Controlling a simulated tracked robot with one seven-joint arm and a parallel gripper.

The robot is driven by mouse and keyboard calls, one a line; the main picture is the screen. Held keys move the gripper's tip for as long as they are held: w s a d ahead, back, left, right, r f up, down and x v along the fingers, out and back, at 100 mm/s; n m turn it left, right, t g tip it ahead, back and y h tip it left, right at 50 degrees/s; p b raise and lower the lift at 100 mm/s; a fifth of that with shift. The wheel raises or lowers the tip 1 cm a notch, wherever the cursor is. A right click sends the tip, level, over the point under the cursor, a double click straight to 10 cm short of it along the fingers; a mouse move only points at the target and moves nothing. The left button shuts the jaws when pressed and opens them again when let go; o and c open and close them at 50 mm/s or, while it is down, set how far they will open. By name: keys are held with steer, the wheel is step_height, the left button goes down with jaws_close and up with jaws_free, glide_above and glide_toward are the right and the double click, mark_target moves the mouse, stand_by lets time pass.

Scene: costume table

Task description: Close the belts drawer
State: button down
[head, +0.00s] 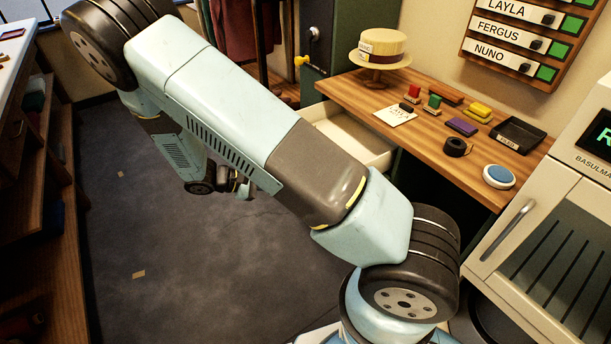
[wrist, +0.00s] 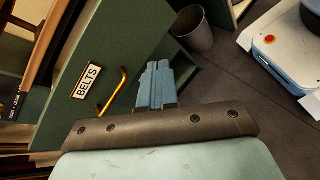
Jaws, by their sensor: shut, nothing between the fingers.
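The belts drawer (wrist: 62,112) shows in the wrist view as a green front with a white BELTS label (wrist: 86,81) and a brass bar handle (wrist: 112,92). My gripper (wrist: 155,68) is shut and empty, its blue-grey fingers just right of the handle in the picture. I cannot tell whether the fingers touch the front. In the head view an open drawer (head: 345,133) with a pale interior sticks out under the table's left end. Its front is hidden behind my arm, so its label cannot be read there. My gripper is mostly hidden in that view.
The wooden table (head: 425,140) carries a straw hat (head: 383,48), stamps, a black tray (head: 517,135) and tape (head: 456,147). A pale cabinet (head: 530,230) stands at right, shelves (head: 40,200) at left. A grey bin (wrist: 195,30) stands near the drawer. Floor (head: 150,240) between is open.

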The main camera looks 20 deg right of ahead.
step_height(320, 180, down, 4)
steer(key=w+a+n+t+h, duration=0.15)
steer(key=n+t+h, duration=0.35)
steer(key=n, duration=0.5)
steer(key=w+d+t, duration=0.1)
steer(key=w+d, duration=0.3)
steer(key=d, duration=0.9)
steer(key=shift+d+y, duration=0.25)
steer(key=shift+y, duration=0.05)
steer(key=shift+n, duration=0.3)
